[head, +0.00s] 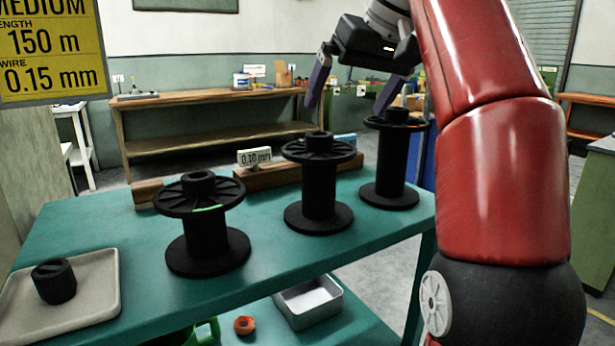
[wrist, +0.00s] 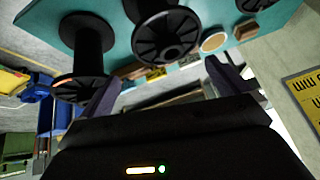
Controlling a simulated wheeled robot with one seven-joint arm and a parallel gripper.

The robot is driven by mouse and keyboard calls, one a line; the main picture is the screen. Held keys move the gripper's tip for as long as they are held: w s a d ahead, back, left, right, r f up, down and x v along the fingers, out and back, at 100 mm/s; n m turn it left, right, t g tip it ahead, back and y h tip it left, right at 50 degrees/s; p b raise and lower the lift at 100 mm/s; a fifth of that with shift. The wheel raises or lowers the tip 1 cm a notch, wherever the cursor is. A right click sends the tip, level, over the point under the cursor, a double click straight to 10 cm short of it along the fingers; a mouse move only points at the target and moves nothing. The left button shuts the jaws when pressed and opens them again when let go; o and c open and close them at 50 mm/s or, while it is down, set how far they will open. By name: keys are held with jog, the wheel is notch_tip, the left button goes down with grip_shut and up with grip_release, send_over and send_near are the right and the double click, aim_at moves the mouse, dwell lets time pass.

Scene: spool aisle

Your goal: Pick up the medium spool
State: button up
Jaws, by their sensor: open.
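Three black spools stand upright on the teal table: a left spool (head: 208,238) with a green mark on its top flange, a middle spool (head: 319,190) and a right spool (head: 392,165). A yellow sign (head: 52,45) at upper left reads MEDIUM, 150 m, 0.15 mm. I cannot tell from sizes which spool is medium. My gripper (head: 347,104) is open and empty, above and behind the middle and right spools, fingers pointing down. The wrist view shows its fingers (wrist: 160,76) apart, with one spool (wrist: 87,43) at left and another (wrist: 155,28) near top centre.
A small black cylinder (head: 54,281) sits on a grey tray (head: 97,316) at the table's left. A small card (head: 254,157) reading 0.10 mm stands by wooden blocks behind the spools. A metal bin (head: 308,302) and an orange part (head: 244,325) lie on the lower shelf.

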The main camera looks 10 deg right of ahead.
aim_at(334, 148)
jog(key=shift+b+x, duration=0.35)
jog(key=shift+x, duration=3.4)
jog(key=shift+w+d, duration=0.15)
jog(key=shift+r, duration=0.1)
jog(key=c, duration=1.6)
